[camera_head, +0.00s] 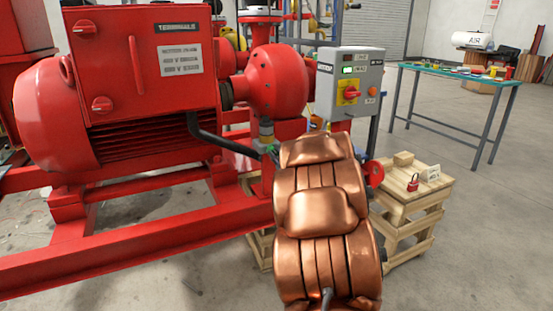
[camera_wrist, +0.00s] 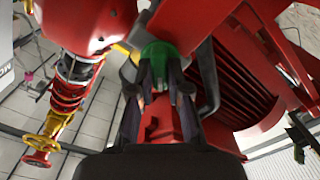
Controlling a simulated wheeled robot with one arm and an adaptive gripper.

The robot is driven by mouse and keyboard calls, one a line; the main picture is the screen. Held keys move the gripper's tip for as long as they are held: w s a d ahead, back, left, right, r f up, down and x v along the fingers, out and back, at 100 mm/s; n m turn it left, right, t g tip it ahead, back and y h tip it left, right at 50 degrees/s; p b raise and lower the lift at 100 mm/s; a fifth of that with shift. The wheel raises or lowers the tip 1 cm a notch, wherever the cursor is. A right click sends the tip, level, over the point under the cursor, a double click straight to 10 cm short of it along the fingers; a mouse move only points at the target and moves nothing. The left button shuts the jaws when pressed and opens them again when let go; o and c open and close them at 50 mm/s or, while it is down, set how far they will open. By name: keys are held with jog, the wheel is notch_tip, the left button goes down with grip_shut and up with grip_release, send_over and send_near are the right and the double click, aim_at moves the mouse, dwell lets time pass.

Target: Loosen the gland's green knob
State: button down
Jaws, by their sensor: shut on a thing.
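The green knob (camera_wrist: 162,52) shows at the upper middle of the wrist view. My gripper (camera_wrist: 162,66) has its dark fingers on either side of the knob and is shut on it. The fingers and palm hide the knob's lower part. In the head view, my copper-coloured arm covers most of the gland area below the red pump (camera_head: 277,80). Only a small greenish patch shows left of the arm's far end there, and I cannot tell whether it is the knob.
The red motor (camera_head: 65,115) and skid frame (camera_head: 130,245) fill the left. A grey control box (camera_head: 347,75) stands behind my arm. A wooden crate (camera_head: 410,205) holds a red padlock (camera_head: 413,183). A black hose (camera_wrist: 208,75) runs close beside the gripper. Open floor lies right.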

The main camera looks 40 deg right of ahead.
jog(key=n+b, duration=0.1)
jog(key=n, duration=0.1)
jog(key=n+b, duration=0.1)
jog(key=n, duration=0.1)
jog(key=n+b, duration=0.1)
jog(key=n, duration=0.1)
jog(key=shift+f+n, duration=0.3)
jog(key=shift+f, duration=0.05)
jog(key=shift+a+r+n+b, duration=0.1)
jog(key=shift+n+b, duration=0.55)
jog(key=shift+n, duration=1.15)
jog(key=c, duration=1.1)
grip_release()
jog(key=v, duration=1.2)
jog(key=shift+r, duration=0.1)
